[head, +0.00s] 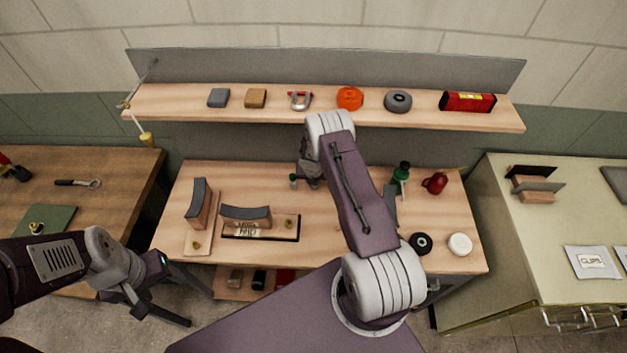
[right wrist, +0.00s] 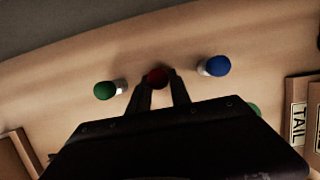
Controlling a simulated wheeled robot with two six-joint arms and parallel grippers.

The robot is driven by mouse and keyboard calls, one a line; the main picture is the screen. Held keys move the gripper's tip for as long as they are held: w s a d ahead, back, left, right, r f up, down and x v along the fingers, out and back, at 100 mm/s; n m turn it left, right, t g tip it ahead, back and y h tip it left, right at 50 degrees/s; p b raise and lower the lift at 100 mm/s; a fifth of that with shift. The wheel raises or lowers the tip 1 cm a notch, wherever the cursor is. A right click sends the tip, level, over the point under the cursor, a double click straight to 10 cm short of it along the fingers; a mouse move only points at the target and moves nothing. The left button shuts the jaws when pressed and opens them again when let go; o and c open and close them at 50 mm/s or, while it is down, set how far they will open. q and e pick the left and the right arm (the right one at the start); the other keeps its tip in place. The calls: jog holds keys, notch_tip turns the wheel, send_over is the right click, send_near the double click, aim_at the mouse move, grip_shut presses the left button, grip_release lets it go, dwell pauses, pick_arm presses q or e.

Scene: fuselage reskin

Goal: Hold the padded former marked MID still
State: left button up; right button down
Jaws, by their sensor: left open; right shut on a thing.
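The padded former marked MID (head: 246,213), a wooden block with a dark curved pad on top, stands on the middle bench, its label facing me. My left gripper (head: 158,285) is open and empty in front of the bench's left end, apart from the former. My right arm reaches over the bench, and its gripper is mostly hidden in the head view. In the right wrist view my right gripper (right wrist: 158,84) is shut on a small red-topped thing (right wrist: 155,76). A label reading TAIL (right wrist: 298,124) shows at the right edge there.
A second padded former (head: 198,203) stands left of MID. In the right wrist view a green-capped piece (right wrist: 104,90) and a blue-capped piece (right wrist: 217,66) flank the gripper. A green bottle (head: 401,172), a black roll (head: 421,243) and a white roll (head: 460,244) stand on the bench's right.

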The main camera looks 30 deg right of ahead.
jog(key=shift+r+p, duration=0.95)
jog(key=shift+r, duration=0.2)
jog(key=shift+r, duration=0.1)
notch_tip(320, 180, up, 3)
jog(key=p, duration=0.3)
jog(key=shift+r, duration=0.1)
